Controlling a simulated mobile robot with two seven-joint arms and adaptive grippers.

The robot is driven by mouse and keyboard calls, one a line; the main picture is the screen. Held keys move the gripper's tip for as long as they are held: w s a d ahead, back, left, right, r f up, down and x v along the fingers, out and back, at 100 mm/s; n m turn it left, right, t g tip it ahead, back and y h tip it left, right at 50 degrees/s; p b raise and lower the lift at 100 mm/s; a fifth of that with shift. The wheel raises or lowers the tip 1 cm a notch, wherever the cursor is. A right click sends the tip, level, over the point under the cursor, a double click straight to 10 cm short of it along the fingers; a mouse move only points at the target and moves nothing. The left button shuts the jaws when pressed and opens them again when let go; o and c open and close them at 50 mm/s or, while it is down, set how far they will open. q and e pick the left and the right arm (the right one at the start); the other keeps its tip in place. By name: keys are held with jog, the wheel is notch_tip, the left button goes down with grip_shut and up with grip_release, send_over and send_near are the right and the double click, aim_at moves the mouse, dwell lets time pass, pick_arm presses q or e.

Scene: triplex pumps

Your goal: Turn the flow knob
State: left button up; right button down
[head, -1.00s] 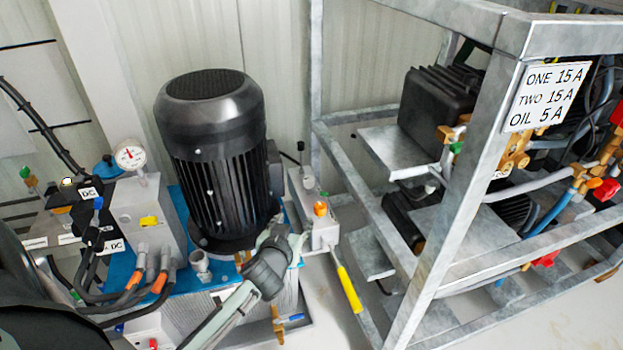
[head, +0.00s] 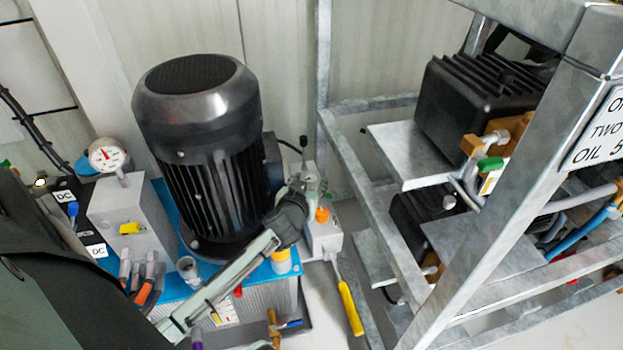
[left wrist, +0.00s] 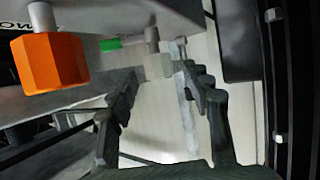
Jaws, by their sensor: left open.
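An orange faceted knob (head: 322,214) sits on the small grey box (head: 323,238) beside the big black motor. It shows large in the left wrist view (left wrist: 48,63), with a partly cut-off label ending in "ow" next to it. My left gripper (head: 309,182) is at the back of that box, beyond the orange knob. In the left wrist view its fingers (left wrist: 163,84) are spread apart. A pale grey knob (left wrist: 157,66) shows between the fingertips; I cannot tell whether they touch it. The orange knob is left of the fingers, outside them. My right gripper is not in view.
The black motor (head: 198,115) stands close left of my left gripper. A galvanised frame (head: 372,205) with pumps is close on the right. A yellow-handled lever (head: 350,307) hangs from the box's front. A gauge (head: 107,154) stands further left.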

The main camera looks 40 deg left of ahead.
pick_arm(q)
jog(key=shift+x, duration=1.25)
jog(key=shift+d, duration=0.1)
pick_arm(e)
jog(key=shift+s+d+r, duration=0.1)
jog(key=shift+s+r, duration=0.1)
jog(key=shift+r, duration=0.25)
pick_arm(q)
jog(key=c, duration=0.9)
grip_shut()
jog(key=shift+r, duration=0.2)
jog(key=m+t+h+p, duration=0.1)
jog(key=m+h+p, duration=0.3)
jog(key=h+p, duration=0.1)
jog(key=shift+m, duration=0.3)
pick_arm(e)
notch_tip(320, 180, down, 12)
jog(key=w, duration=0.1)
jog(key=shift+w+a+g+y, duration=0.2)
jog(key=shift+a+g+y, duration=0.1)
